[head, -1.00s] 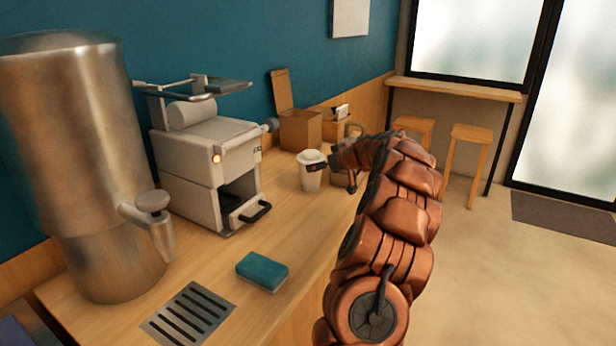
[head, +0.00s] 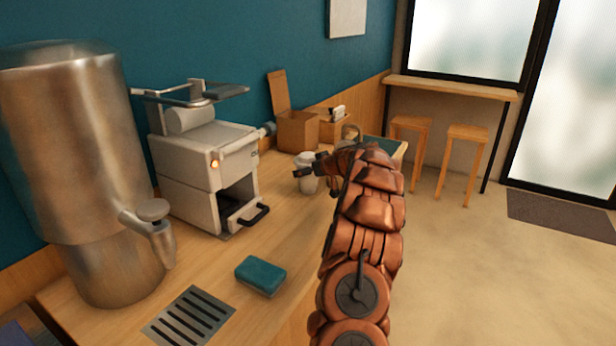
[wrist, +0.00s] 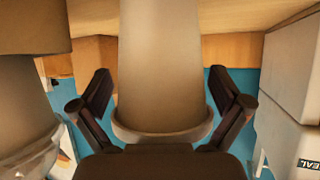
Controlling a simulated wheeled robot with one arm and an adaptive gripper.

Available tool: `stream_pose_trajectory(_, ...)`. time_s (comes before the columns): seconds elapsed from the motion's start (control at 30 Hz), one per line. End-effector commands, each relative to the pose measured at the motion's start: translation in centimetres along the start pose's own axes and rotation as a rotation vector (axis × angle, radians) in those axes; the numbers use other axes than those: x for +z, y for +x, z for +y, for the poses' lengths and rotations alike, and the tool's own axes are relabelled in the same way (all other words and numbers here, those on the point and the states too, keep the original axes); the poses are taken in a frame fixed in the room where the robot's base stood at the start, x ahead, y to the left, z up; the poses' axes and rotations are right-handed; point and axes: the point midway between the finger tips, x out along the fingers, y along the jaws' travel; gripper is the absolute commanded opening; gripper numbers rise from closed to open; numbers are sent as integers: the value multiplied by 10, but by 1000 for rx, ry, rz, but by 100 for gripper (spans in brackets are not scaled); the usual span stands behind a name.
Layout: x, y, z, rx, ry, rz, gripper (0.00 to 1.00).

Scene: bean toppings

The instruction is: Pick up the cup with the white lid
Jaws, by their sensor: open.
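The cup with the white lid (head: 309,187) stands upright on the counter, to the right of the coffee machine. My gripper (head: 306,171) reaches in from the right and partly covers the cup's middle in the head view. In the wrist view the pale cup (wrist: 158,60) appears upside down, with its lid rim low in the picture. There, the two dark fingers of my gripper (wrist: 160,85) are spread, one on each side of the cup. I see gaps between the fingers and the cup. Another pale container (wrist: 28,105) is at the left of the wrist view.
A grey coffee machine (head: 205,160) and a large metal urn (head: 75,160) stand to the left. A cardboard box (head: 298,131) is behind the cup. A teal sponge (head: 261,276) and a drain grate (head: 190,318) lie on the near counter, with bare wood between.

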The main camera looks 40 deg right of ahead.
Motion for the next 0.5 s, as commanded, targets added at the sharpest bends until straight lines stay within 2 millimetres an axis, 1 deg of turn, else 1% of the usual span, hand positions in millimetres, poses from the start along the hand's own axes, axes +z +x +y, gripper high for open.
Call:
stream_pose_trajectory(0.3,0,2,0,0,0,0,100)
stream_pose_trajectory(0.37,0,2,0,-1,0,0,95)
stream_pose_trajectory(0.5,0,2,0,-1,0,0,80)
